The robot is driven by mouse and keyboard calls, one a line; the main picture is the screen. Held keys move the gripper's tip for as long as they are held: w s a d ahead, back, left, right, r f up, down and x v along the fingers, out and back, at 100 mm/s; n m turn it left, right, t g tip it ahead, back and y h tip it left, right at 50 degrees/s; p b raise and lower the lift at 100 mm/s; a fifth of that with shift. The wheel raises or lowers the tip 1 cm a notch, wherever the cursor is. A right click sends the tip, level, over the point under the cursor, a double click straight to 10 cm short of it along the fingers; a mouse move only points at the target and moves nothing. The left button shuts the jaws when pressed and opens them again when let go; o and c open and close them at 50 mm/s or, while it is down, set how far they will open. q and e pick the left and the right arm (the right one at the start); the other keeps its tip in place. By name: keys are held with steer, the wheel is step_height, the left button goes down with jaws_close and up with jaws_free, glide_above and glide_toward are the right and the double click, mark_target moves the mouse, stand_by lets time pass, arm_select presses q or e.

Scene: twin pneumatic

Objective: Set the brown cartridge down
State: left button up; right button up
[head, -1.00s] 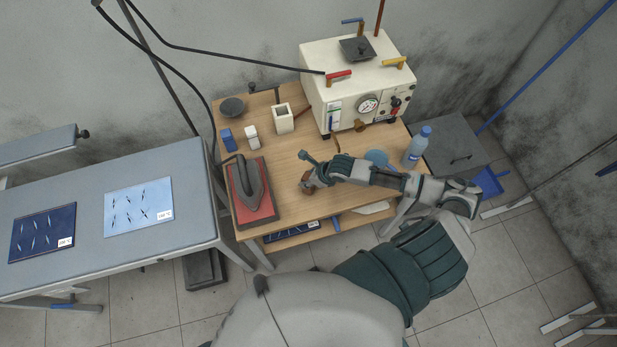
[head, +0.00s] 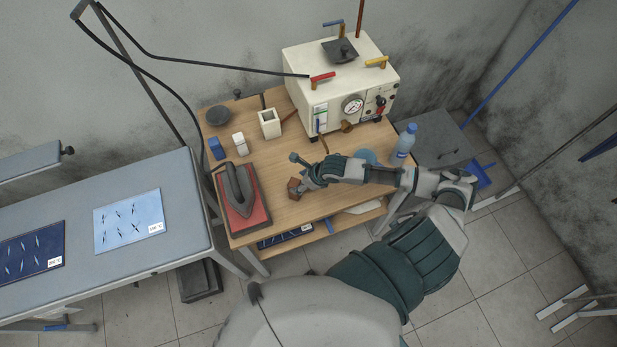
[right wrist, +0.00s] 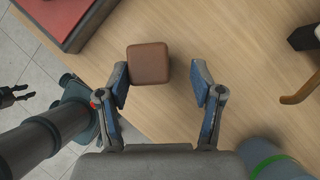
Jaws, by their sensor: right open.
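The brown cartridge (head: 294,186) is a small block with rounded edges near the front edge of the wooden table (head: 310,210). In the right wrist view the cartridge (right wrist: 148,63) appears to sit on the tabletop. My right gripper (head: 303,180) is open around its near part. In the wrist view, the left finger of the gripper (right wrist: 163,80) is very close to the cartridge; whether they touch is unclear. The right finger is clearly apart from it. A dark claw-like part at the left edge of the wrist view may be my left gripper (right wrist: 16,95).
An iron (head: 238,190) on a red pad (head: 246,217) stands left of the cartridge. A blue block (head: 217,148), a white block (head: 240,144) and a square holder (head: 270,124) are behind. The white machine (head: 340,85) and a bottle (head: 404,142) stand to the right.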

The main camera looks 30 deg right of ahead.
steer(key=shift+v, duration=4.9)
steer(key=s+a+f+m, duration=0.2)
steer(key=a+m, duration=0.3)
steer(key=m, duration=0.3)
steer(key=s+a+f+m, duration=0.2)
steer(key=a+m, duration=0.4)
steer(key=m, duration=0.2)
steer(key=s+d+f+m+g+h, duration=0.15)
steer(key=s+m, duration=0.35)
steer(key=m, duration=0.7)
steer(key=s+f+m+h, duration=0.2)
steer(key=s+m, duration=0.3)
steer(key=m, duration=0.6)
step_height(320, 180, down, 28)
steer(key=s+m+g+b, duration=0.1)
steer(key=s+g+b, duration=0.1)
arm_select(q)
steer(key=f, duration=0.1)
steer(key=a+f+b, duration=0.1)
steer(key=f+b, duration=0.1)
steer(key=f, duration=0.1)
steer(key=shift+s+a, duration=0.1)
steer(key=shift+a, duration=0.25)
arm_select(e)
steer(key=s+d+f, duration=0.2)
steer(key=s+f, duration=0.7)
steer(key=s+d+f+g, duration=0.1)
steer(key=s+d+f, duration=0.1)
steer(key=s+f, duration=0.7)
steer(key=shift+f, duration=0.3)
